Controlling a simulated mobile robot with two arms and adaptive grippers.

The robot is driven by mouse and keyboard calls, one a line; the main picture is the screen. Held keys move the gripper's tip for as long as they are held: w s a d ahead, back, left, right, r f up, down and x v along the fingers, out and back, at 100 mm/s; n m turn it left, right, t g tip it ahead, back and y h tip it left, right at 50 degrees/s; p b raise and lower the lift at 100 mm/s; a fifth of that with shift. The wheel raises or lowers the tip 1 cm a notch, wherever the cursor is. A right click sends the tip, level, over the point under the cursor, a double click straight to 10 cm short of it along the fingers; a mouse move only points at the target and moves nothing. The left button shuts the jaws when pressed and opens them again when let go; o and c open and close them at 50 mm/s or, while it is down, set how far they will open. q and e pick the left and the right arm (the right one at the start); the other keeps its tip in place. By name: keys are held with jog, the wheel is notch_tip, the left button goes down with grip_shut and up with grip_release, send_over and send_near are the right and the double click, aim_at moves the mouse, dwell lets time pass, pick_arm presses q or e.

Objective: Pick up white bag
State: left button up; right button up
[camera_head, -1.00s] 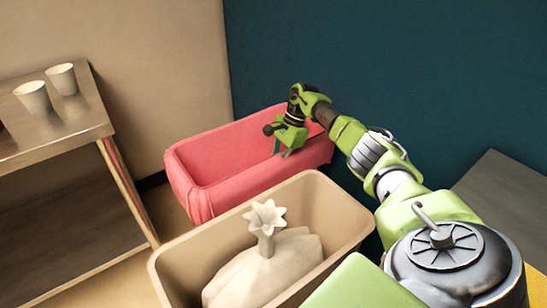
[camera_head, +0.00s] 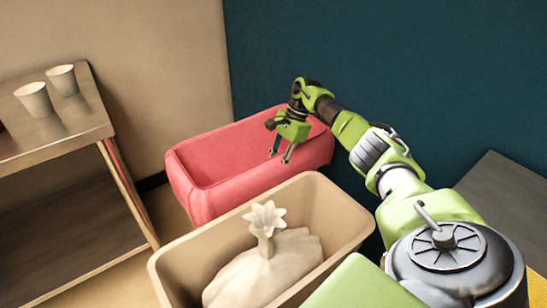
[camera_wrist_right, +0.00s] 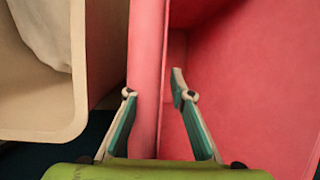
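The white bag (camera_head: 262,268) sits in a beige bin (camera_head: 338,208), its gathered, flared neck standing upright above the bag's body. A part of the bag (camera_wrist_right: 40,28) also shows at the top left of the right wrist view, inside the beige bin (camera_wrist_right: 75,60). My right gripper (camera_head: 279,157) hangs over the near side of a red bin, beyond the beige bin. In the right wrist view the fingers of my right gripper (camera_wrist_right: 152,95) are apart and empty, above the red bin's rim. My left gripper is not in view.
The red bin (camera_head: 190,195) stands against the wall, close behind the beige bin, and looks empty where visible. A metal shelf table (camera_head: 60,140) with two white cups (camera_head: 34,98) is at the left. A grey surface (camera_head: 505,195) is at the right.

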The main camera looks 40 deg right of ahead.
jog(key=w+p+v, duration=0.1)
jog(key=v, duration=0.9)
jog(key=shift+s, duration=0.5)
jog(key=shift+r, duration=0.15)
